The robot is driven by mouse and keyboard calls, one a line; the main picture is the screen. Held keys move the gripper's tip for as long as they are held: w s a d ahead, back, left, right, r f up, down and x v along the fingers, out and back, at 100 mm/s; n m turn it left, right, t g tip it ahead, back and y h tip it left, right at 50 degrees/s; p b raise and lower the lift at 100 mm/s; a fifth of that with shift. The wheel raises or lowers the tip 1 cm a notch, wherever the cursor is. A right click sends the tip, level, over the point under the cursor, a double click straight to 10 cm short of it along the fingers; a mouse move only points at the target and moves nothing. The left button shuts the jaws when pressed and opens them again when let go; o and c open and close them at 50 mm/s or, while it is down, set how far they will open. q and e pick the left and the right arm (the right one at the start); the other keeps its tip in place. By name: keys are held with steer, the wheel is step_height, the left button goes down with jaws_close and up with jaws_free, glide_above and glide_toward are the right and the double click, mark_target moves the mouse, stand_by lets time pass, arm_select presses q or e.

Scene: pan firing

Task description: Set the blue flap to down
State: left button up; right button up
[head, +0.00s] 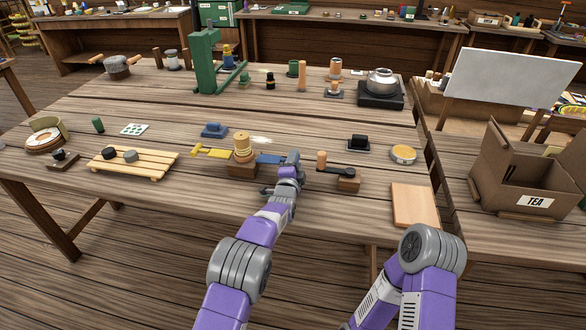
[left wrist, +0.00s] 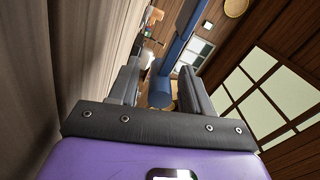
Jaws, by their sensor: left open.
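The blue flap (head: 268,159) is a flat blue piece on the right side of a wooden block with a stacked spool on top (head: 242,150). A yellow flap (head: 219,154) sticks out on the left side of the same block. My left gripper (head: 290,160) is just right of the blue flap and partly covers its right end. In the left wrist view the open fingers (left wrist: 160,90) stand either side of a long blue bar (left wrist: 184,35), which looks like the flap. Whether they touch it I cannot tell. My right gripper is out of view; only its arm shows.
A wooden block with a dark lever (head: 347,184) and an upright peg (head: 321,160) stand close right of my left gripper. A slatted rack (head: 133,170) is at left, a wooden board (head: 414,205) at right. A blue block (head: 214,130) stands behind the spool.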

arm_select(q)
steer(key=shift+p+v, duration=0.75)
steer(key=shift+v, duration=2.9)
